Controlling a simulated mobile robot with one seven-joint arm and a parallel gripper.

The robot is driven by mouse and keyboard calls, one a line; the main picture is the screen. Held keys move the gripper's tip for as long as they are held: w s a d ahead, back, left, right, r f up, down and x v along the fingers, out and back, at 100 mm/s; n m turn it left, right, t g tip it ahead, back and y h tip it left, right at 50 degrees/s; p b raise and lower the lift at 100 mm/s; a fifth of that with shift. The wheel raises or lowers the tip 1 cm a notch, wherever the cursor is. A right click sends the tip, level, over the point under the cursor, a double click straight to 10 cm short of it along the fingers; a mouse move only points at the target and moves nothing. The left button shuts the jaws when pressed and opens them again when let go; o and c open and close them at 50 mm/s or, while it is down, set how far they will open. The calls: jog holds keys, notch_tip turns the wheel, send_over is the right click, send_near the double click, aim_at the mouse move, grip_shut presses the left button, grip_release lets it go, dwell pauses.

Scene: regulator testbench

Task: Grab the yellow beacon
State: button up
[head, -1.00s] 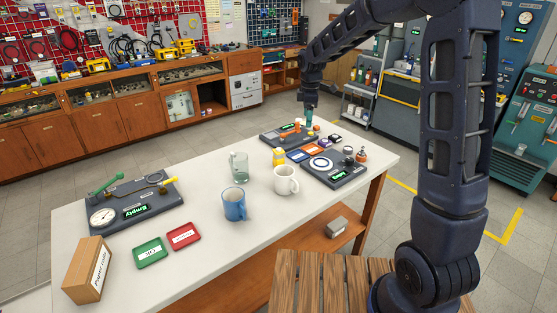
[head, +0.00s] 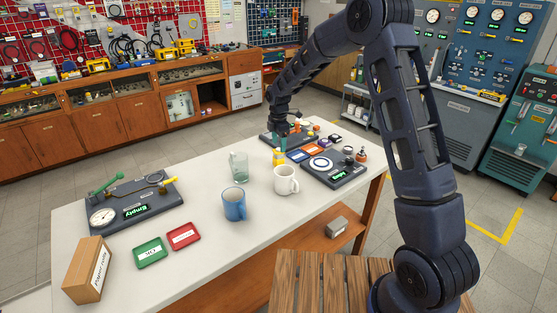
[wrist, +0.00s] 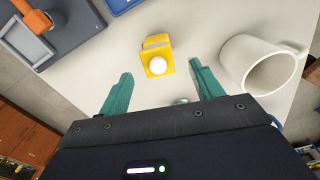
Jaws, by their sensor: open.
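The yellow beacon (wrist: 157,58) stands on the white table in the wrist view, a yellow block with a white dome. It lies beyond and between the two teal fingers of my gripper (wrist: 160,85), which is spread open and empty. In the head view the beacon (head: 279,157) is a small yellow shape just below my gripper (head: 281,142), left of the black test plate. The fingers do not appear to touch it. Its far side is hidden.
A white mug (wrist: 262,65) stands close to the right finger; it also shows in the head view (head: 286,181). A glass (head: 239,167) and a blue mug (head: 234,204) stand nearby. Test plates (head: 335,172) lie to the right.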

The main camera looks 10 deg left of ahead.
aim_at(278, 149)
jog(key=shift+w+f, duration=0.1)
jog(key=shift+f, duration=3)
jog(key=c, duration=1.1)
jog(key=shift+c, duration=0.2)
jog(key=shift+r, duration=0.2)
